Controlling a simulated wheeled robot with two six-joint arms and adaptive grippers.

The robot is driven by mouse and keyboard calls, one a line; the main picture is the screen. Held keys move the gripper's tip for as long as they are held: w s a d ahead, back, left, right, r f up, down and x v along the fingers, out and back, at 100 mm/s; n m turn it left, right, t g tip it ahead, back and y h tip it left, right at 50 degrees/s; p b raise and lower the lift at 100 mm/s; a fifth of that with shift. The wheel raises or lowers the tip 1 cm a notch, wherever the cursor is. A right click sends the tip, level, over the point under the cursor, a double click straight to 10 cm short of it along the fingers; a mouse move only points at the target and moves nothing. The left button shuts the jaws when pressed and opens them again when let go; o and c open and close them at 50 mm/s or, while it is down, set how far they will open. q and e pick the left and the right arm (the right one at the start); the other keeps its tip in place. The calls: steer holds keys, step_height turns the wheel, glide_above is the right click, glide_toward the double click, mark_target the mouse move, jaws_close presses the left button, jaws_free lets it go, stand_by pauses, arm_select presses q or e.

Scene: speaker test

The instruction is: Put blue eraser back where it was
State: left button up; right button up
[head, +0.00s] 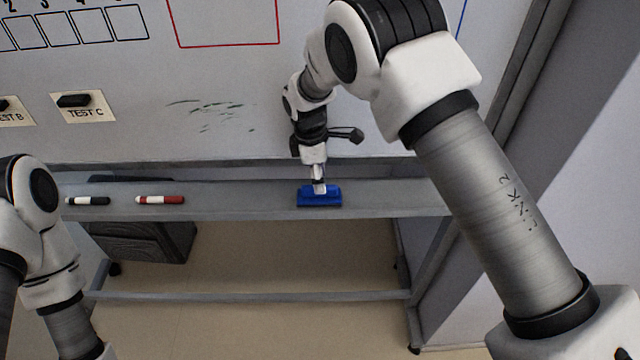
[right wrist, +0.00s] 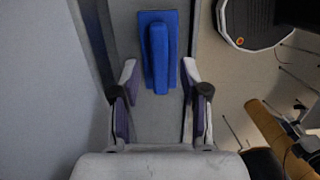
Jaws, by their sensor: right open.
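The blue eraser (head: 319,197) lies on the grey tray ledge (head: 240,203) under the whiteboard. My right gripper (head: 320,187) is at the eraser from above in the head view. In the right wrist view the eraser (right wrist: 157,50) shows a wide base with a raised grip along its middle. The open fingers of my right gripper (right wrist: 160,82) stand on either side of the near end of that grip, with gaps visible. My left arm shows at the left edge of the head view, but its gripper is out of the picture.
A black marker (head: 88,201) and a red marker (head: 160,200) lie on the ledge to the left. The whiteboard (head: 235,75) rises behind, with dark smudges (head: 215,110) and a TEST C plate (head: 84,106). The ledge between red marker and eraser is clear.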

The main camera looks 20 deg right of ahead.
step_height(320, 180, up, 10)
steer(key=a+b, duration=0.1)
steer(key=b, duration=0.1)
steer(key=shift+w+f+b, duration=0.15)
steer(key=shift+b, duration=0.15)
steer(key=shift+a, duration=0.1)
